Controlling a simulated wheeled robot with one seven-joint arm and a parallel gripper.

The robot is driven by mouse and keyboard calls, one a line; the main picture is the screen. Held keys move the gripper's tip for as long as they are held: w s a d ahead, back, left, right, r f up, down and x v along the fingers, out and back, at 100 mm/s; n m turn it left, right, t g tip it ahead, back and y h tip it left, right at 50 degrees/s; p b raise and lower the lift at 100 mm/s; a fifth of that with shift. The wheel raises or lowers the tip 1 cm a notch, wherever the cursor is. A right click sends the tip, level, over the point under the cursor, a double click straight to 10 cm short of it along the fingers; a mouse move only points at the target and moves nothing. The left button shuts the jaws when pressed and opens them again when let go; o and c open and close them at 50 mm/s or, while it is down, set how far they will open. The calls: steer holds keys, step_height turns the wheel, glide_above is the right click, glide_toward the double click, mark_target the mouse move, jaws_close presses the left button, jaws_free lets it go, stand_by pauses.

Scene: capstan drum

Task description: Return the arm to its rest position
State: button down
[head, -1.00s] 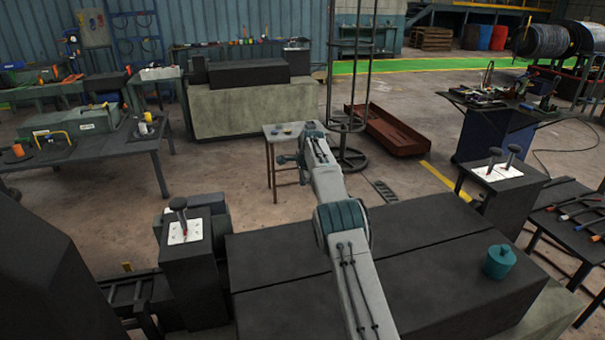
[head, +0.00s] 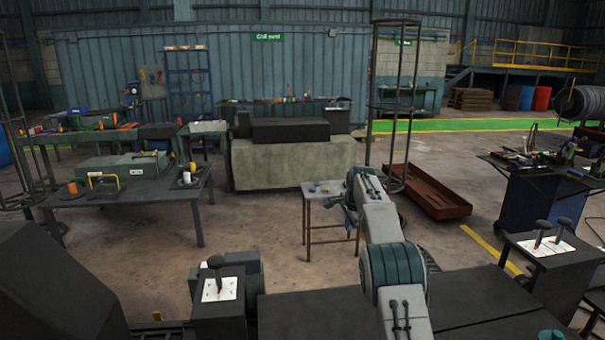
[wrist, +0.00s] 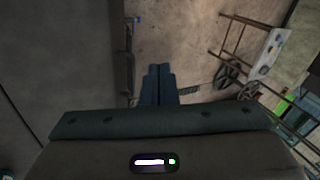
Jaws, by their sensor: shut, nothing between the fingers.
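My arm reaches up from the bottom of the head view, over a dark-topped bench (head: 310,312). My gripper (head: 350,222) is at the far end of the arm, small and partly hidden by the wrist. In the wrist view my gripper (wrist: 158,72) shows its two fingers side by side, touching, with nothing between them. Bare concrete floor lies beyond the fingertips.
Lever boxes stand at the left (head: 221,288) and right (head: 541,243) of the bench. A small table (head: 325,190) is behind the gripper, with a rust-red tray (head: 432,190) on the floor to its right. Open floor (head: 265,220) lies at centre left.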

steer(key=s+r+n, duration=0.3)
steer(key=s+r, duration=0.3)
steer(key=s, duration=0.6)
steer(key=s+r+n, duration=0.4)
steer(key=s+r, duration=0.3)
steer(key=s, duration=0.6)
steer(key=s+f+n, duration=0.3)
steer(key=s+f, duration=0.1)
steer(key=s, duration=1.1)
steer(key=s+f+n+g, duration=0.1)
steer(key=s+f+n, duration=0.3)
steer(key=s, duration=1)
steer(key=shift+s+a+f+g+h, duration=0.15)
steer(key=shift+s+f+g+h, duration=0.2)
steer(key=shift+f, duration=0.1)
